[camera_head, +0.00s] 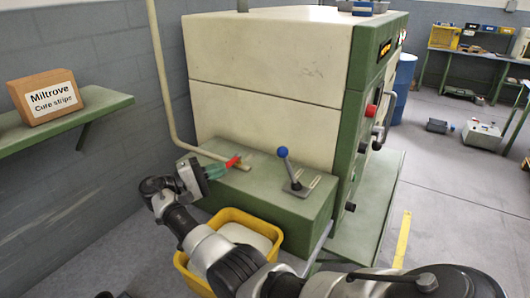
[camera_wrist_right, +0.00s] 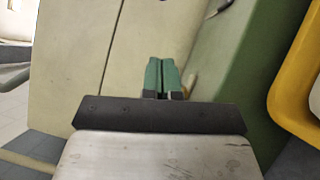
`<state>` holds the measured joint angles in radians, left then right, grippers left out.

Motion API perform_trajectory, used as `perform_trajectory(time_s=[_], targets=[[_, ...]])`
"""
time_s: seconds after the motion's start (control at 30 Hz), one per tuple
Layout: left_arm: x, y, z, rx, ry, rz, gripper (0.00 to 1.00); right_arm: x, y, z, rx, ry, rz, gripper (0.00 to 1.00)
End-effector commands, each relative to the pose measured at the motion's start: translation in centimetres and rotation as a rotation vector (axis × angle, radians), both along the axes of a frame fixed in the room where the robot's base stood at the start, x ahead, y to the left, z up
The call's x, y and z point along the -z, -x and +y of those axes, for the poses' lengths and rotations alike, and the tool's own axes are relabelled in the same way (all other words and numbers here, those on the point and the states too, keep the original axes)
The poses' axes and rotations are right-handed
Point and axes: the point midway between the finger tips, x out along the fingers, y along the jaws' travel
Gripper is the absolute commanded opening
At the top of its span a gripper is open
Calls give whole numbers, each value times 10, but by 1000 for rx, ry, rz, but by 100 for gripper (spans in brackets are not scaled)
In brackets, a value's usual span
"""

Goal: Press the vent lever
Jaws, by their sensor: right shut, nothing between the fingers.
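A green machine base block (camera_head: 290,205) carries two levers on its top. One has a blue ball knob (camera_head: 283,152) on a grey stem and stands upright from a slotted plate. The other shows a red grip (camera_head: 234,161) to the left of it. I cannot tell from the frames which one is the vent lever. My right gripper (camera_head: 222,167) is shut and empty, its green fingers just left of the red grip; contact cannot be told. In the right wrist view the shut fingers (camera_wrist_right: 161,75) point at the machine. My left gripper is not in view.
A tall cream cabinet (camera_head: 270,60) stands behind the base, with a pipe (camera_head: 158,60) along its left side. A yellow bin (camera_head: 240,217) sits on the floor beside the base, under my arm. A wall shelf (camera_head: 95,105) holds a Miltrove box (camera_head: 45,95).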

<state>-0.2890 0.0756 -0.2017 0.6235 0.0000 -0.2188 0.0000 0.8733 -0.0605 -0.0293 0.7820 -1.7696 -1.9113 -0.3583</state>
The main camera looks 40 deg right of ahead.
Motion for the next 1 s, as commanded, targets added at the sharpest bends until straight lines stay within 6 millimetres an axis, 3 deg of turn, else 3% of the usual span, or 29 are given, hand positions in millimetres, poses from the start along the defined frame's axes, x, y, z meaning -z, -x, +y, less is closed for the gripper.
perform_trajectory(time_s=[0.1,0.2,0.33,0.53,0.7,1.0], targets=[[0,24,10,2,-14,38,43,-1,0,-1,1,0,0,0],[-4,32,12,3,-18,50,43,-3,2,-8,1,0,1,0],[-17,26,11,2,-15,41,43,-8,8,-26,4,2,1,0],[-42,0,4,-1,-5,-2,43,-16,21,-67,4,3,1,0],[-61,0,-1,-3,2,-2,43,-21,32,-100,3,1,1,0],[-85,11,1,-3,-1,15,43,-26,60,-111,0,0,1,0]])
